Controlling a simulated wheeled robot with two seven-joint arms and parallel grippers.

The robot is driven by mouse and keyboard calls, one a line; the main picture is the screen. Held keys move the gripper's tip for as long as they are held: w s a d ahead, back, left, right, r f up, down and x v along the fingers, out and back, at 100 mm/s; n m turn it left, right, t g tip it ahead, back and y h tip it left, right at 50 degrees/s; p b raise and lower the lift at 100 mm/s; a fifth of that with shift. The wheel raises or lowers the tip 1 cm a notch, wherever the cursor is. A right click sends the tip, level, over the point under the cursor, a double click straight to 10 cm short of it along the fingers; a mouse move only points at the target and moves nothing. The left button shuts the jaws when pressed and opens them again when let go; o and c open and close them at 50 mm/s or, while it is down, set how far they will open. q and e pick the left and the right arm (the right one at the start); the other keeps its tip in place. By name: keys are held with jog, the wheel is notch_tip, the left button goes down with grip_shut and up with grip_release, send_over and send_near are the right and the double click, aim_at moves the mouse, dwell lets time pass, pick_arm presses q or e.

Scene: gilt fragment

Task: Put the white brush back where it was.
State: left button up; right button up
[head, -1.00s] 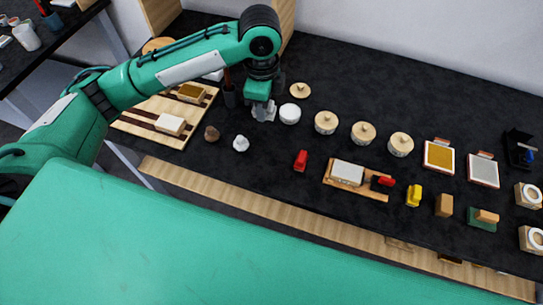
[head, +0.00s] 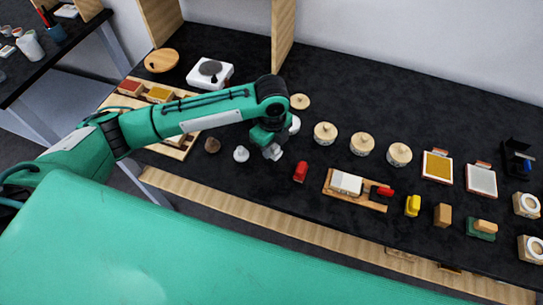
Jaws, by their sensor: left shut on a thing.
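My left gripper (head: 273,153) is over the black bench, between a white lump and a red block-like piece. It is shut on a small pale thing at its fingertips, which I take to be the white brush. The fingers hide most of it and its outline is hard to make out. I cannot tell whether it touches the bench. My right gripper is not in view.
The white lump (head: 241,154) is close left of the gripper, the red piece (head: 300,172) close right. A white round pot (head: 295,124) is partly hidden behind it. Lidded jars (head: 325,134) stand further right, and a wooden board (head: 372,204) holds a white block.

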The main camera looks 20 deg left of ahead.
aim_at(271, 166)
pick_arm(q)
jog(key=shift+f+p, duration=0.5)
jog(key=shift+f, duration=2.95)
jog(key=shift+f, duration=0.1)
jog(key=o, duration=0.9)
jog(key=shift+r, duration=0.2)
notch_tip(271, 166, up, 10)
jog(key=b, duration=0.2)
jog(key=shift+r+b, duration=0.25)
jog(key=shift+b, duration=0.1)
jog(key=shift+r, duration=0.7)
jog(key=shift+d, duration=0.1)
